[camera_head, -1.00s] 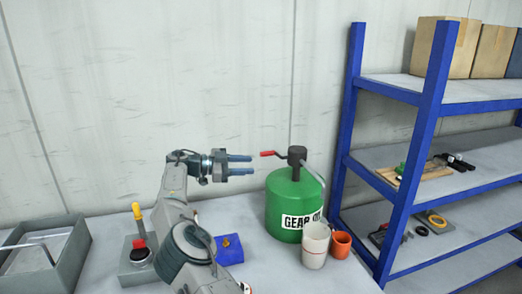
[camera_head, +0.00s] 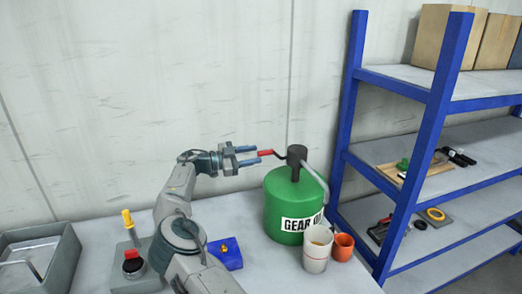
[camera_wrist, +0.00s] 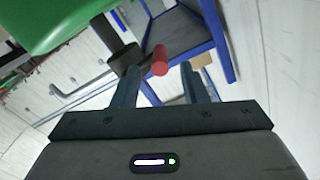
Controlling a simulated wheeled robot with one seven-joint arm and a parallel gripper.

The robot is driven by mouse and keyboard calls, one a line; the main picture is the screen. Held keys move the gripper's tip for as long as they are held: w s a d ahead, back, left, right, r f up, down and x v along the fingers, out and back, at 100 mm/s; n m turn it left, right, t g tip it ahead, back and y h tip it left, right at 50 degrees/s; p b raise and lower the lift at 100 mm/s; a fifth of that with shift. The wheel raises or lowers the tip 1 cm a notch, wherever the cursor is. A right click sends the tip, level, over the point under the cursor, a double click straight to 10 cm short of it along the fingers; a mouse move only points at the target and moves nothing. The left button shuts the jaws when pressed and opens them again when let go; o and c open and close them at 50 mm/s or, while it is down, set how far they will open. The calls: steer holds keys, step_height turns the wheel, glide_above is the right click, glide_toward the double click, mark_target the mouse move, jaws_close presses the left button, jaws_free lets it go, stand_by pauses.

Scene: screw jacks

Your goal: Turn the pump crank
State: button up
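A green gear oil drum (camera_head: 287,203) stands on the table with a dark pump head (camera_head: 297,156) on top. A crank with a red handle (camera_head: 266,153) reaches left from the pump head. My gripper (camera_head: 256,155) is open, its two fingers pointing right, with the fingertips at the tip of the red handle. In the wrist view the red handle (camera_wrist: 160,62) shows near the fingertips, between the two fingers. I cannot tell whether either finger touches it.
A white cup (camera_head: 317,250) and an orange cup (camera_head: 342,248) stand in front of the drum. A blue shelf rack (camera_head: 440,95) rises at the right. A blue block (camera_head: 229,255), a lever with a yellow handle (camera_head: 128,222) and a grey tray (camera_head: 62,270) are at the left.

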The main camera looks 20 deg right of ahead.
mark_target(261, 153)
steer(key=shift+d+p, duration=0.45)
steer(key=shift+d, duration=1.4)
jaws_close()
steer(key=shift+f+b, duration=0.2)
steer(key=shift+b, duration=0.1)
